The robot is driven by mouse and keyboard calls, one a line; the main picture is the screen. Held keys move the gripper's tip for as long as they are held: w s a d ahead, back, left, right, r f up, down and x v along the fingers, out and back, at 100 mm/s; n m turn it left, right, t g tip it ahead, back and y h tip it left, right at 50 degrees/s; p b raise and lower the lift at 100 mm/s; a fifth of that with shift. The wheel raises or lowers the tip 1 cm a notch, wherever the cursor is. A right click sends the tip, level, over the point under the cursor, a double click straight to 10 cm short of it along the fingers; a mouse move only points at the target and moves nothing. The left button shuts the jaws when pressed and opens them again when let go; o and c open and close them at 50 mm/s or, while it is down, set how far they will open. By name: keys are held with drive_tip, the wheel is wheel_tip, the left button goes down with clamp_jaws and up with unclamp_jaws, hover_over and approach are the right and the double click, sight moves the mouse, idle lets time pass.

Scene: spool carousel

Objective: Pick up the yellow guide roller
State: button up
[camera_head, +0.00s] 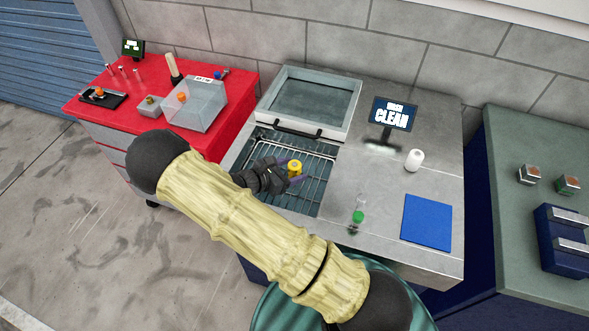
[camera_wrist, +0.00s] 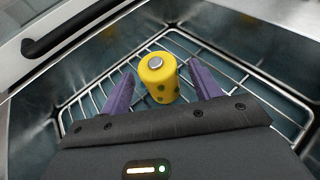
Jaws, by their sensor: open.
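The yellow guide roller (camera_head: 294,168) stands upright on a wire rack (camera_head: 318,160) inside the open wash basin. In the wrist view the roller (camera_wrist: 159,80) is a yellow cylinder with dark spots and a grey metal centre on top. My gripper (camera_wrist: 162,88) is open, with its two purple fingers on either side of the roller and gaps showing between. In the head view my gripper (camera_head: 291,174) is down at the basin, beside the roller. My dark wrist partly hides the left of the basin.
The basin's lid (camera_head: 316,100) with a black handle (camera_head: 292,128) is raised behind the rack. A "WASH CLEAN" sign (camera_head: 393,115), a white cylinder (camera_head: 413,160), a green-bottomed vial (camera_head: 358,214) and a blue mat (camera_head: 427,222) are on the steel counter. A red cart (camera_head: 232,107) stands left.

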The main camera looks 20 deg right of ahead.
sight(299, 167)
drive_tip(key=x, duration=0.3)
drive_tip(key=shift+d+f, duration=0.1)
drive_tip(key=shift+d, duration=0.15)
drive_tip(key=c, duration=1.3)
drive_tip(key=shift+o, duration=0.2)
wheel_tip(299, 167, up, 10)
drive_tip(key=shift+r+b, duration=0.1)
drive_tip(key=shift+b, duration=0.2)
